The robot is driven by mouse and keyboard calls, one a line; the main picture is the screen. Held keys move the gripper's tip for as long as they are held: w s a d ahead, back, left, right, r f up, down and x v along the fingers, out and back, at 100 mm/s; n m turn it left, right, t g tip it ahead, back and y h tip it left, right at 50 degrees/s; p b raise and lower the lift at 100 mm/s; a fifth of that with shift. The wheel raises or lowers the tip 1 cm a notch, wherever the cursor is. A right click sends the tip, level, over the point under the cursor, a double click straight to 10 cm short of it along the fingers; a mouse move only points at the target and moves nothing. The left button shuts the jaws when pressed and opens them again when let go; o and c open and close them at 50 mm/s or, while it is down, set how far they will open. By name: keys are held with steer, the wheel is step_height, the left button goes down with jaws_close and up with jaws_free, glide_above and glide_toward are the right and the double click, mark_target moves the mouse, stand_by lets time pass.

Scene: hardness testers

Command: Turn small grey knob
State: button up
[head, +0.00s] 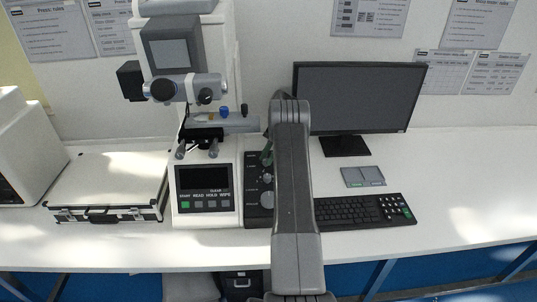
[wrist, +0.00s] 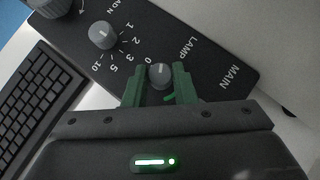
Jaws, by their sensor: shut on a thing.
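The small grey knob (wrist: 160,75) sits on a dark control panel (wrist: 125,62) by the "LAMP" lettering, with a pale pointer line on its top. My gripper (wrist: 160,82) has its two green fingers shut on this knob, one on each side. In the head view my gripper (head: 267,156) reaches down to the upper part of the panel (head: 252,174), and my arm hides the knob there.
Another grey knob (wrist: 103,35) with a numbered scale is close by, and a larger knob (wrist: 50,7) lies beyond it. A white tester (head: 206,170) stands left of the panel. A keyboard (head: 362,211) and monitor (head: 358,96) are right.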

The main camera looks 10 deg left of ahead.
steer(key=shift+a+r+n+g+h+p, duration=0.15)
steer(key=shift+n+g+h+p, duration=0.15)
steer(key=shift+n+h+p, duration=0.75)
steer(key=shift+y+p, duration=0.25)
steer(key=shift+p, duration=0.3)
steer(key=o, duration=1)
